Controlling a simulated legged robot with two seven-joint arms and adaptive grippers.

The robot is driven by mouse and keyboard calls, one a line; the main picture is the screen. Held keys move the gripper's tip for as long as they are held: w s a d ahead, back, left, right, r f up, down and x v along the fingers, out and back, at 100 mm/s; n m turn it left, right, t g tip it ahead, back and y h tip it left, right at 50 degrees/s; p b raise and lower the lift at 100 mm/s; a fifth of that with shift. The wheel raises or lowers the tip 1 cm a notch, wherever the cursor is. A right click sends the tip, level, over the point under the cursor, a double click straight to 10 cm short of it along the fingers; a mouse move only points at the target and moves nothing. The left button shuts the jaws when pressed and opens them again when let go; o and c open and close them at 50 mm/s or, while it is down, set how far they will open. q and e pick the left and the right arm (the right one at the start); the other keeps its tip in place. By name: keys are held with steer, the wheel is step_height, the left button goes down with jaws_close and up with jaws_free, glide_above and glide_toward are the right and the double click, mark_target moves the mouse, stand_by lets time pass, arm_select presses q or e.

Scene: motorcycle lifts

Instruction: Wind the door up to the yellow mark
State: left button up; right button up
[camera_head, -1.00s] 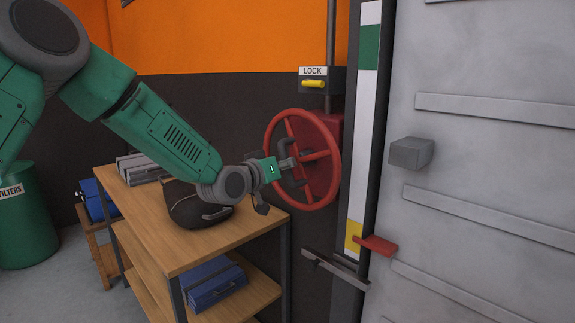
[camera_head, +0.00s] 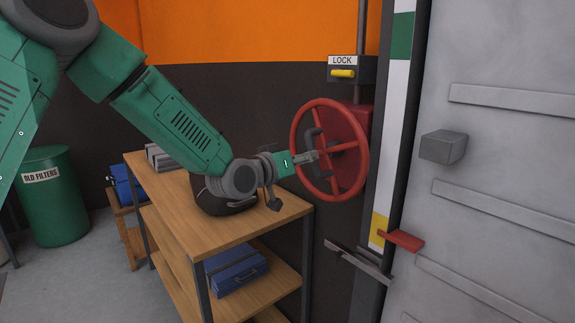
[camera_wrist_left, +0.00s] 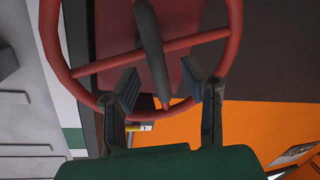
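The red handwheel (camera_head: 365,165) is mounted on the wall left of the grey door (camera_head: 505,150). My left gripper (camera_head: 314,151) is in front of the wheel. In the left wrist view its two fingers (camera_wrist_left: 168,88) stand apart, with a spoke and part of the wheel rim (camera_wrist_left: 52,45) showing between and behind them. Contact cannot be told. A vertical strip beside the door carries a yellow mark (camera_head: 379,229) low down and a green band (camera_head: 402,36) high up. A red pointer (camera_head: 403,240) on the door side is beside the yellow mark, near its lower part. My right gripper is not in view.
A LOCK plate with a yellow lever (camera_head: 343,73) is above the wheel. A wooden shelf unit (camera_head: 245,235) with a dark bag (camera_head: 222,202) and a blue toolbox (camera_head: 236,273) stands under my arm. A green barrel (camera_head: 55,205) is at left.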

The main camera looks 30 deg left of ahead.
arm_select(q)
steer(key=s+a, duration=0.1)
steer(key=s, duration=0.7)
steer(key=shift+a+r, duration=0.25)
steer(key=shift+a, duration=0.05)
steer(key=s+d+f+g+b, duration=0.1)
steer(key=s+d+f+g, duration=0.15)
steer(key=f, duration=0.75)
steer(key=s+d+f+m+g+y+b, duration=0.1)
steer(key=s+f+g, duration=0.25)
steer(key=f, duration=0.65)
steer(key=s+d+f+g+b, duration=0.15)
steer(key=s+f, duration=0.25)
steer(key=f, duration=0.5)
steer(key=s+f+m+g+y+b, duration=0.1)
steer(key=s+f+g, duration=0.3)
steer(key=s+f, duration=0.6)
steer(key=s+d+f+m+g+y+b, duration=0.1)
steer(key=s+f+g, duration=0.3)
steer(key=s+f, duration=0.6)
steer(key=s+b, duration=0.1)
steer(key=s, duration=0.5)
steer(key=shift+s+d+f+g, duration=0.2)
steer(key=shift+s+d+g, duration=0.05)
steer(key=shift+s+g, duration=0.15)
